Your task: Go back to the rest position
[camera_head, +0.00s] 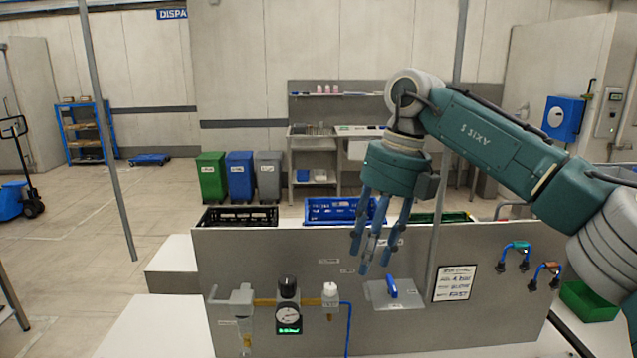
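My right gripper (370,255) hangs with its blue fingers pointing down, in front of the grey panel (440,250) right of the middle. The fingers are spread apart with nothing seen between them. My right arm comes in from the right, and its elbow is bent above the gripper. A clear plate with a blue handle (392,287) is on the panel a little below the fingertips, and I cannot tell the gap in depth. My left gripper and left arm are not in view.
Behind the panel stand a black crate (238,216), a blue crate (325,210) and a green crate (425,217). A gauge (288,318) and fittings are on the panel's left. Hooks (515,250) are at its right. A thin post (105,130) stands left.

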